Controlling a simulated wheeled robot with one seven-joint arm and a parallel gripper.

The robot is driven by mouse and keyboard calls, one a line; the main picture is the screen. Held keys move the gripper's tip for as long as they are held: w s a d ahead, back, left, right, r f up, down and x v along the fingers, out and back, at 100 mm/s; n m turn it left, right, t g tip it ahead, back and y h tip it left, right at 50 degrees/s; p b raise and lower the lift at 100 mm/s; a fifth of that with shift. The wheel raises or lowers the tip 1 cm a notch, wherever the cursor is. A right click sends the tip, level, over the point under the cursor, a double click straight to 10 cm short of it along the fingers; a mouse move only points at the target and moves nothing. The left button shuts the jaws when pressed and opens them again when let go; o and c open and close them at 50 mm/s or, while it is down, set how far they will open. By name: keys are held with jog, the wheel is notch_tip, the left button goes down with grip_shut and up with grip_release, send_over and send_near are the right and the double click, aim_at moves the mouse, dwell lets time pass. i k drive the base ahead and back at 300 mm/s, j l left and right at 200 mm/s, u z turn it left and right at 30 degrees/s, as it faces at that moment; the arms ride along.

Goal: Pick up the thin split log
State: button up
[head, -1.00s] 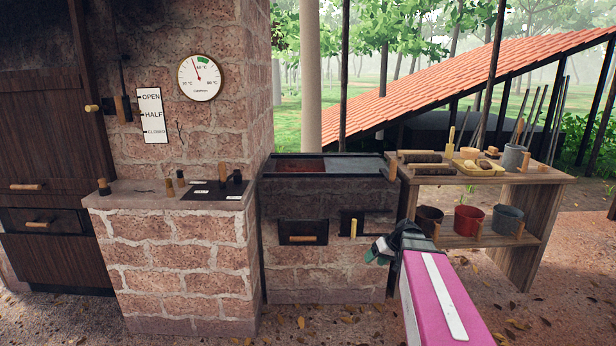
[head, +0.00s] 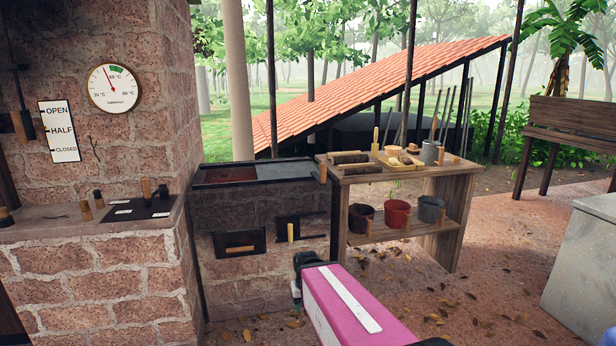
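Two dark, log-like pieces lie on the left part of the wooden table top: a rear piece (head: 350,158) and a front piece (head: 362,170). They are small in the view, and I cannot tell whether either is the thin split log. My gripper (head: 297,284) is at the end of my pink arm, low in front of the brick stove and left of the table, apart from these pieces. It is small and partly hidden by my arm, so its opening cannot be made out.
The wooden table (head: 455,170) also bears a yellow tray (head: 408,166) and a grey pot (head: 430,153). Dark, red (head: 396,213) and grey buckets stand on its lower shelf. The brick stove (head: 235,215) adjoins it. A pale block (head: 590,265) stands at right; leaf-strewn ground between is open.

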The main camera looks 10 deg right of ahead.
aim_at(367, 164)
jog(key=z, duration=0.75)
